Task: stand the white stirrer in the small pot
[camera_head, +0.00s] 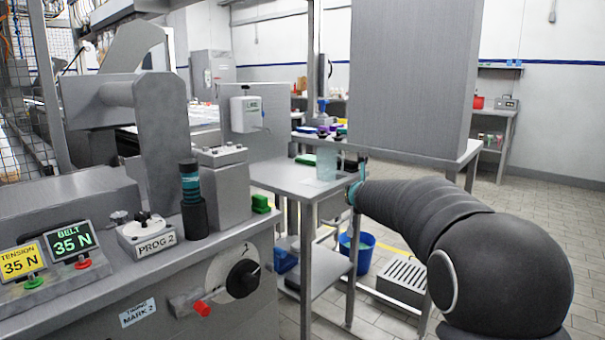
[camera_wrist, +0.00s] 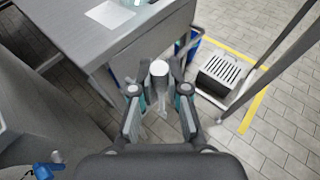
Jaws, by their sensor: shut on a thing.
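My gripper (camera_wrist: 159,92) is shut on the white stirrer (camera_wrist: 159,69), whose pale round end shows between the fingertips in the wrist view. The rest of the stirrer is mostly hidden by the fingers. In the head view my gripper (camera_head: 355,187) is beside the right edge of a grey metal table (camera_head: 285,181), mostly hidden by my arm. A clear, greenish tall vessel (camera_head: 327,161) stands on that table, left of my gripper. I cannot tell whether it is the small pot; no other pot is clear.
A white sheet (camera_wrist: 110,14) lies on the table in the wrist view. A blue bin (camera_head: 357,254) and a slotted grey box (camera_head: 403,279) are on the floor below. A machine bench (camera_head: 130,290) fills the left, and a table post (camera_head: 306,265) stands near my gripper.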

